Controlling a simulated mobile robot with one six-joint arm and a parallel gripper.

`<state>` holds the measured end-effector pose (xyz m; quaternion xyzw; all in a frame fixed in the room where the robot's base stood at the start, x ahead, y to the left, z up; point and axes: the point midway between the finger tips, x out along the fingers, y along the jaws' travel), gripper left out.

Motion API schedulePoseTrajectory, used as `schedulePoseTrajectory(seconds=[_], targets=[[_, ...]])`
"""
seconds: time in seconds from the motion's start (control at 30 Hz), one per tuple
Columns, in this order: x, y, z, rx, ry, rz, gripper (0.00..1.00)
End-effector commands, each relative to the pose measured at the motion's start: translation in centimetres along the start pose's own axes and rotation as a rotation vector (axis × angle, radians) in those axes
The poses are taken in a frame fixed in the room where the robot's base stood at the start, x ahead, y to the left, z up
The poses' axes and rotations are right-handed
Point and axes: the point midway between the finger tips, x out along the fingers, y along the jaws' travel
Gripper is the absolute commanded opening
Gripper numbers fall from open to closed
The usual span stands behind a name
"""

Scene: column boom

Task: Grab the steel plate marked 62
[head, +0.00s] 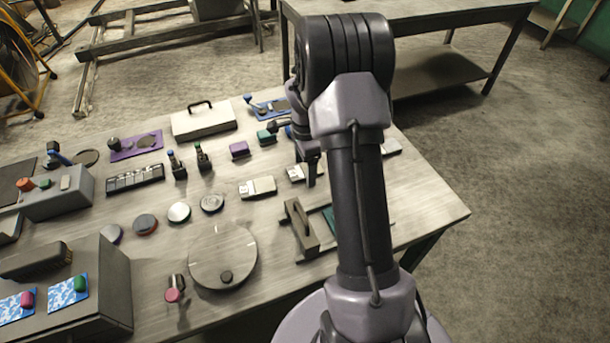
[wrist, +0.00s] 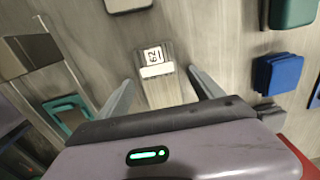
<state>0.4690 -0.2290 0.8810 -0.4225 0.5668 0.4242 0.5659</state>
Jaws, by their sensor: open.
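A steel plate (wrist: 159,92) lies on the table between my spread fingers in the wrist view. A pale strip lies beside the label. In the head view a plate (head: 296,173) shows just left of my gripper (head: 309,178), which is partly hidden by my arm. My gripper (wrist: 158,92) is open and empty, with fingers on either side of the plate. A second steel plate (head: 258,187) lies farther left; one also shows at the wrist view's top edge (wrist: 128,4).
The wrist view shows a blue block (wrist: 280,75) and a green block (wrist: 292,12) at right, and a teal frame (wrist: 68,112) and brown bar (wrist: 28,52) at left. A handled fixture (head: 302,228) stands near the table's front. Several discs lie farther left.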

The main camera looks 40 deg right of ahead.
Motion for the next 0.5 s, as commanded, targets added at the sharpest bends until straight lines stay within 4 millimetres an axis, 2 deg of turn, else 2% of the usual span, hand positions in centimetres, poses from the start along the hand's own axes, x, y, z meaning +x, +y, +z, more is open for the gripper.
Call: schedulePoseTrajectory(seconds=[0.17,0.5], targets=[[-0.17,-0.05,0.00,0.000,0.000,-0.002,0.74],[-0.20,-0.05,0.00,0.000,0.000,-0.002,0.08]])
